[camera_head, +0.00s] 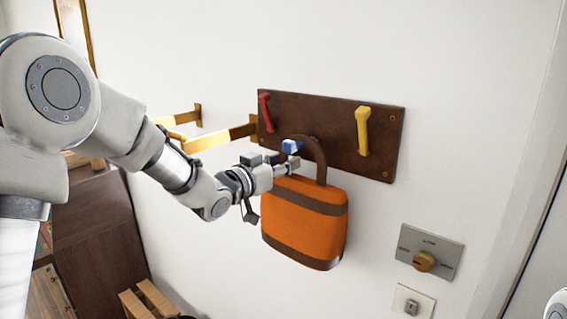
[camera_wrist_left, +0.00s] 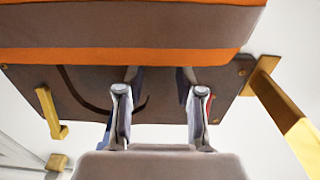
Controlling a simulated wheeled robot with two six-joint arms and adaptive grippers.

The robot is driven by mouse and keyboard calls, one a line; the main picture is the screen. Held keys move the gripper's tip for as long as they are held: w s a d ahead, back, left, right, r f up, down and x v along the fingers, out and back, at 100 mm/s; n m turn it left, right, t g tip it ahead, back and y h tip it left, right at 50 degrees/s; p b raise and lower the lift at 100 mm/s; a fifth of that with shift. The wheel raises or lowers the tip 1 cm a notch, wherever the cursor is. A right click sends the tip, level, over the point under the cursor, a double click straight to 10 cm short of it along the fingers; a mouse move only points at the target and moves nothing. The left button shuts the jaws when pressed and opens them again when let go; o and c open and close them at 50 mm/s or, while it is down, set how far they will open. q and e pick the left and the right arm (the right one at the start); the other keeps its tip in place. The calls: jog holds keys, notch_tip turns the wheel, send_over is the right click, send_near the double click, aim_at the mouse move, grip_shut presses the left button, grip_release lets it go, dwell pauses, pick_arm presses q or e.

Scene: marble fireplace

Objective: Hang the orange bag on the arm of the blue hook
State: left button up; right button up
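The orange bag (camera_head: 305,225) has brown bands and a brown arched handle (camera_head: 321,160). It is upright in front of the wall, below the board. The blue hook (camera_head: 291,146) shows at the left of the handle's top, and the handle seems to pass behind its tip. Whether the handle rests on the hook's arm is hard to tell. My left gripper (camera_head: 285,167) is by the bag's upper left corner. In the left wrist view my left gripper (camera_wrist_left: 160,95) has its fingers wide apart, with the bag (camera_wrist_left: 120,56) above them. My right gripper is out of view.
The brown board (camera_head: 335,135) also carries a red hook (camera_head: 265,112) and a yellow hook (camera_head: 363,130). Brass brackets (camera_head: 225,136) stick out left of it. A dial panel (camera_head: 430,252) and a switch (camera_head: 412,303) are at the lower right.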

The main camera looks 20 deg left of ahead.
pick_arm(q)
jog(key=shift+s, duration=0.1)
jog(key=v, duration=1.2)
jog(key=s+d+f+g+y+b, duration=0.1)
jog(key=s+f+g+b, duration=0.15)
jog(key=f, duration=1.05)
jog(key=s+d+f+g+b, duration=0.1)
jog(key=d+f+g+b, duration=0.15)
jog(key=f, duration=1.15)
jog(key=s+f+g+y+b, duration=0.1)
jog(key=f+g+b, duration=0.2)
jog(key=f, duration=1)
jog(key=s+d+f+n+g+y+b, duration=0.1)
jog(key=s+f+g+b, duration=0.1)
jog(key=s+f, duration=0.6)
jog(key=s+f+n+g+b, duration=0.1)
jog(key=s+f+g+b, duration=0.15)
jog(key=s+f, duration=0.6)
jog(key=s+a+f+n+g+y, duration=0.2)
jog(key=s+f+g+y, duration=0.1)
jog(key=s+f, duration=0.6)
jog(key=shift+s+g+b, duration=0.45)
jog(key=shift+s+g, duration=0.3)
jog(key=shift+s, duration=0.25)
jog(key=shift+w+a, duration=0.1)
jog(key=shift+a, duration=0.05)
